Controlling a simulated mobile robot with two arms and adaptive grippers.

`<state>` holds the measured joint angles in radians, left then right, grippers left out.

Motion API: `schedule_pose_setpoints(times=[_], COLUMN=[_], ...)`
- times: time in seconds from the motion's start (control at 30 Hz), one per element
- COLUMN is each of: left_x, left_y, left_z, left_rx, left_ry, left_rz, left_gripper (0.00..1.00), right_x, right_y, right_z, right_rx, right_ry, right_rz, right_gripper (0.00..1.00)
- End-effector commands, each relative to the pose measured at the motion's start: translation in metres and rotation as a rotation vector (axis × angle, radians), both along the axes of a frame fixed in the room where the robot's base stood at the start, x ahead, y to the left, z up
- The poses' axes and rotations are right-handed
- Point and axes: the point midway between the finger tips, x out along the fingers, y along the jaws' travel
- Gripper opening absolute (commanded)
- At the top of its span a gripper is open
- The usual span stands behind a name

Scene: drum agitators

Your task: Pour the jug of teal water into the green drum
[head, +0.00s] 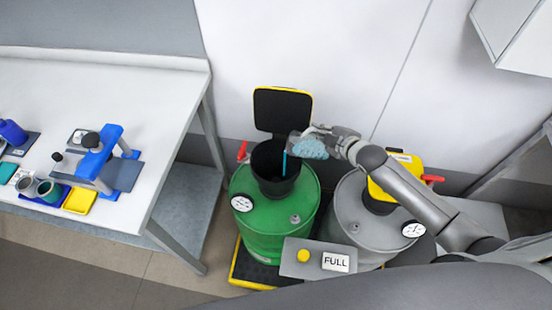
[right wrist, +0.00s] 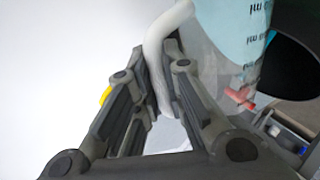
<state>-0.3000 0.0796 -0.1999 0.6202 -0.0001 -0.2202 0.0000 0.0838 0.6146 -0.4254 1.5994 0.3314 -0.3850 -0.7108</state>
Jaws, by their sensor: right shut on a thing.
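The green drum (head: 262,235) stands on a pallet with a black funnel (head: 262,185) on top and its yellow-edged black lid (head: 282,110) raised. The jug (head: 311,147) of teal water is tilted over the funnel's right side. A thin teal stream (head: 284,163) falls from it into the funnel. My right gripper (head: 332,135) is shut on the jug's handle (right wrist: 158,60). The right wrist view shows the clear jug (right wrist: 235,45) with its ml marks and teal water. The water level inside the drum is hidden. My left gripper is not in view.
A grey drum (head: 370,225) with a yellow top part stands right beside the green one, under my right arm. A panel with a yellow button and a FULL sign (head: 335,262) is in front. A white bench (head: 150,90) with several tools and containers is at left.

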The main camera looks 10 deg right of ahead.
Motion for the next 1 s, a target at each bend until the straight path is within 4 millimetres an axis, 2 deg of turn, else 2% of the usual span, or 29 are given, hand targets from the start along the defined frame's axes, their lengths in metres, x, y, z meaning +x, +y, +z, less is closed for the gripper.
schedule_pose_setpoints(times=[1.0], left_x=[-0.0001], left_y=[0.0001], left_z=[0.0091], left_rx=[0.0], left_ry=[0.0], left_rz=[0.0], left_gripper=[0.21], right_x=[0.0003], right_y=[0.0068], right_z=[0.0082], right_rx=[-0.072], right_ry=[0.001], right_rz=[0.001], right_gripper=[0.0])
